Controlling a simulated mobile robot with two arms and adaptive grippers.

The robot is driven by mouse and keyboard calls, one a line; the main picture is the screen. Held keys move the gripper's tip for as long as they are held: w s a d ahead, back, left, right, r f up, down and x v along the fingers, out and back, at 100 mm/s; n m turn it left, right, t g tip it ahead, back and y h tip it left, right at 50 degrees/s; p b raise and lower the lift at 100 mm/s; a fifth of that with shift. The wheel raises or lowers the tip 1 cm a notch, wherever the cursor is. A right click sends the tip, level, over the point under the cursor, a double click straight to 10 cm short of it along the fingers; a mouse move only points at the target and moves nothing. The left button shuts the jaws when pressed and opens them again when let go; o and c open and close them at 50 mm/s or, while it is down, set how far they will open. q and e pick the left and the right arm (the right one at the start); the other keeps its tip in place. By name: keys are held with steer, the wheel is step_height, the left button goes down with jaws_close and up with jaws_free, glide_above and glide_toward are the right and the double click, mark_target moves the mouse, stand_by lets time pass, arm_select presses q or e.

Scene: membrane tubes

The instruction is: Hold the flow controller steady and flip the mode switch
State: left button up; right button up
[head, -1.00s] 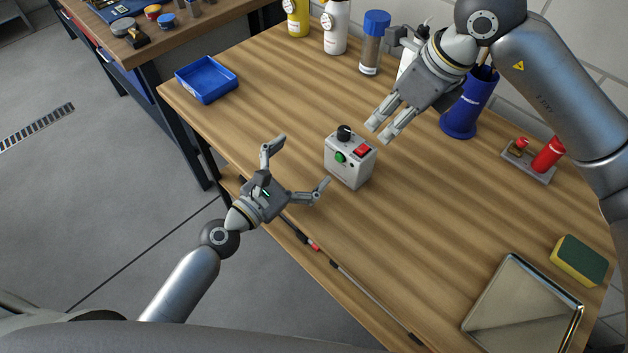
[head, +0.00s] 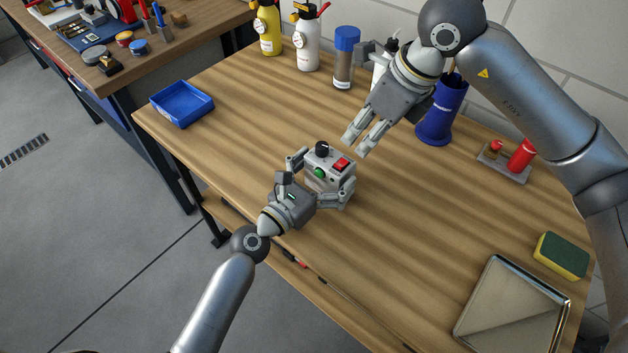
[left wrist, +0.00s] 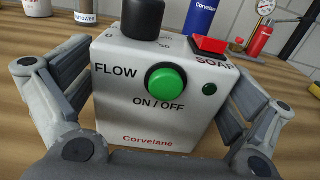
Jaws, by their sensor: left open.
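The flow controller (head: 319,182) is a light grey box standing upright on the wooden table. In the left wrist view the controller's front (left wrist: 145,115) fills the middle, with the red switch (left wrist: 210,45) at top right. My left gripper (head: 322,182) is open, one finger on each side of the box; contact is unclear. My right gripper (head: 357,145) is above and behind the controller, empty, its fingers slightly apart.
A blue tray (head: 182,108) sits at the left edge. Bottles (head: 308,45) and a blue cup (head: 441,115) stand along the back. A red-bottle stand (head: 505,168), sponge (head: 560,257) and metal tray (head: 505,312) are at right. Table between is clear.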

arm_select(q)
steer(key=shift+w+d, duration=0.3)
steer(key=shift+w, duration=0.1)
